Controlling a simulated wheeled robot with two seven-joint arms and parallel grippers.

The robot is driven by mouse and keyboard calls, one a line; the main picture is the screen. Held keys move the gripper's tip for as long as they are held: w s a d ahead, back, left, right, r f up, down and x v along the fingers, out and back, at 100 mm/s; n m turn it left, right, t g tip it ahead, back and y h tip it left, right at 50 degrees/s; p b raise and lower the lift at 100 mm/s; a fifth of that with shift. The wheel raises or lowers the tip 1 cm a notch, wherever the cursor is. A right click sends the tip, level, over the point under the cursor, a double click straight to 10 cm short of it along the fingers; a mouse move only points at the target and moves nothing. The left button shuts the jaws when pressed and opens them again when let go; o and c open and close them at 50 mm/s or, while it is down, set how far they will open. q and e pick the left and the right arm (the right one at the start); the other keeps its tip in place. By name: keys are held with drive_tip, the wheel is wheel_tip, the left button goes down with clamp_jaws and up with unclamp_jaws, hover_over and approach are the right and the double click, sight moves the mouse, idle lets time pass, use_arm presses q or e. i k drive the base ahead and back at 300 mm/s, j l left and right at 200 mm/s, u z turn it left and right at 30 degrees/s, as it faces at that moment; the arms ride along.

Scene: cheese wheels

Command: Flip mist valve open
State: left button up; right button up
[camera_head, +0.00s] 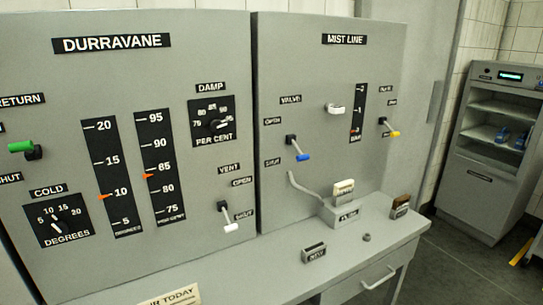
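The mist valve (298,149) is a small lever with a dark pivot and a blue tip, on the grey MIST LINE panel (330,75). A VALVE label (290,100) is above it. Its OPEN label (272,121) is at upper left and its SHUT label (272,162) at lower left. The lever slants down to the right, with its blue tip at about the height of SHUT. Neither of my grippers is in view, and nothing touches the lever.
A yellow-tipped lever (391,131), a white knob (335,108) and a vertical gauge (358,112) share the panel. Below, a pale bent tube (302,187) leads to a grey block (341,211) on the bench (250,272). The DURRAVANE panel (70,75) is left.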

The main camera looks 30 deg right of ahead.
sight(299, 151)
drive_tip(key=i+l, duration=0.1)
drive_tip(key=l, duration=0.35)
drive_tip(key=i+l, duration=0.1)
drive_tip(key=l, duration=0.8)
drive_tip(key=i+l, duration=0.15)
drive_tip(key=l, duration=0.3)
drive_tip(key=i+l, duration=0.1)
drive_tip(key=l, duration=0.35)
